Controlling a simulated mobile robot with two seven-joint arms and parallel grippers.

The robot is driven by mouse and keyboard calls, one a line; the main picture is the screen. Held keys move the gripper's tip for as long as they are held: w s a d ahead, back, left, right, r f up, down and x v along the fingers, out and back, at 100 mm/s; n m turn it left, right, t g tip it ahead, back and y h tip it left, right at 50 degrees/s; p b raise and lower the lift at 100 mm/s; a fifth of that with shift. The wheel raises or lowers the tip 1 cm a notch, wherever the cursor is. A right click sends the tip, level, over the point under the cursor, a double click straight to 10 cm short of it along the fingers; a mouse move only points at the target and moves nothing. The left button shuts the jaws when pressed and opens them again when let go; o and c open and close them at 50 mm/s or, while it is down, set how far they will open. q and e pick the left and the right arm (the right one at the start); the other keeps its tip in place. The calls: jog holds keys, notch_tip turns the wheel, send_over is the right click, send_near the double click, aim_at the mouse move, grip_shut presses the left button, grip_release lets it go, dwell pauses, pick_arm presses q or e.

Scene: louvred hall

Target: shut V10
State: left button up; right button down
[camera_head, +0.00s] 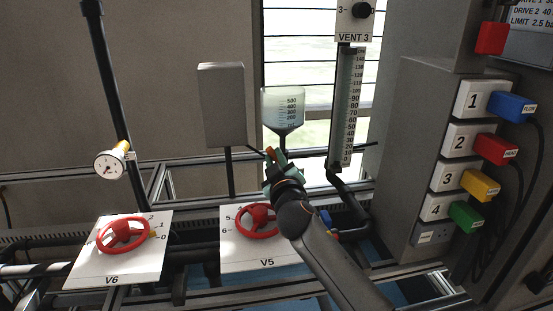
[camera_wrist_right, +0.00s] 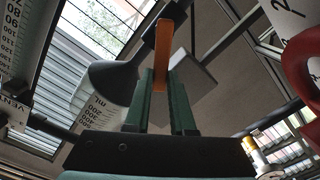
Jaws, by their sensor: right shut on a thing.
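An orange lever (camera_wrist_right: 163,45) stands between the green fingers of my right gripper (camera_wrist_right: 162,85) in the wrist view. The gripper is shut on it. In the head view my right gripper (camera_head: 271,163) is just below the graduated vessel (camera_head: 283,105), and a small orange bit of the lever (camera_head: 269,153) shows at its fingertips. The vessel's funnel outlet runs down beside the gripper; it also shows in the wrist view (camera_wrist_right: 108,85). No V10 label is readable, and the valve body is hidden behind the gripper. My left gripper is not in view.
Red handwheels V6 (camera_head: 123,234) and V5 (camera_head: 238,220) sit on white plates below. A scaled tube (camera_head: 346,105) under the VENT 3 plate (camera_head: 354,22) stands close right. A grey box (camera_head: 222,105) is left. Coloured plugs and a cabinet (camera_head: 415,130) are right.

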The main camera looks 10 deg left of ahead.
dwell(0.3)
jog(key=c, duration=0.8)
grip_release()
jog(key=shift+o, duration=0.2)
